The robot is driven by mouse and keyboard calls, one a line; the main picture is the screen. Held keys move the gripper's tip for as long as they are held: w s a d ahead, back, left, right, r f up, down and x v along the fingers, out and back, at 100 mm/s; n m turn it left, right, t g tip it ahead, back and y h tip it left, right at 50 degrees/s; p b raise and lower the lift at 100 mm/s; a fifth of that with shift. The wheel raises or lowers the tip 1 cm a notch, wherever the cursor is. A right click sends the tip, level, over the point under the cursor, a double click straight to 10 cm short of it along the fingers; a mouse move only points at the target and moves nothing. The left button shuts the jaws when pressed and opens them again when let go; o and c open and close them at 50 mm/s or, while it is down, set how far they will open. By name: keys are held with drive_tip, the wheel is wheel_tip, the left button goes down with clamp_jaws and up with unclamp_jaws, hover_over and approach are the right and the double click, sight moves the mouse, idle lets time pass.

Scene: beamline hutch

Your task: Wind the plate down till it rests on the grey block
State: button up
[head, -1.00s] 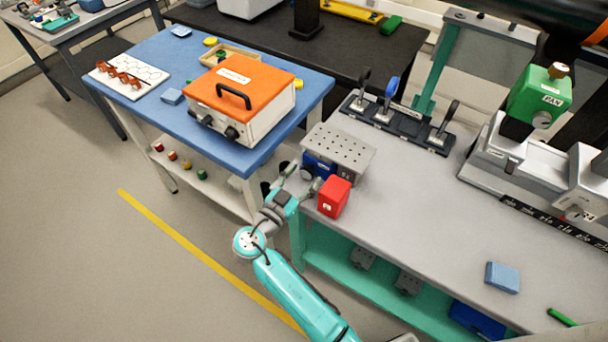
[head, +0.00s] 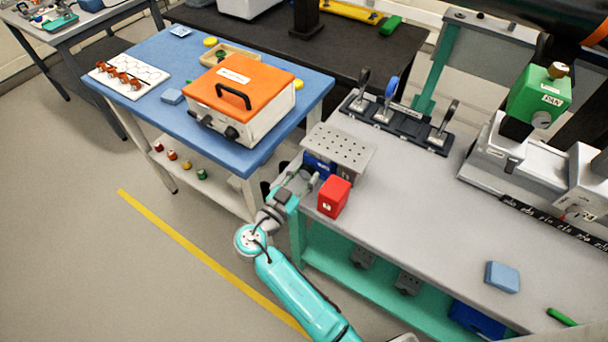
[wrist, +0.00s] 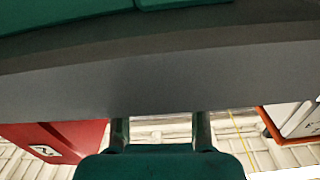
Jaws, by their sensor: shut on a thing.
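The perforated metal plate (head: 338,148) is on top of the blue-bodied lift (head: 319,167) at the bench's left corner, in the head view. A grey part (head: 355,173), seemingly the grey block, shows under the plate's right side. The plate overhangs it, and I cannot tell whether they touch. My gripper (head: 304,179) is at the lift's front, shut on its knob, which the fingers mostly hide. In the wrist view, the two fingers (wrist: 161,132) reach under a wide grey band, and what lies between their tips is hidden.
A red block (head: 334,196) stands close to the right of my gripper; it also shows in the wrist view (wrist: 60,140). The blue table (head: 150,65) with an orange-lidded box (head: 240,82) is to the left.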

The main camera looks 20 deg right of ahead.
drive_tip(key=n, duration=0.3)
drive_tip(key=shift+n, duration=0.3)
drive_tip(key=shift+a+n, duration=0.1)
drive_tip(key=shift+n, duration=1.7)
drive_tip(key=o, duration=1.1)
drive_tip(key=shift+o, duration=0.2)
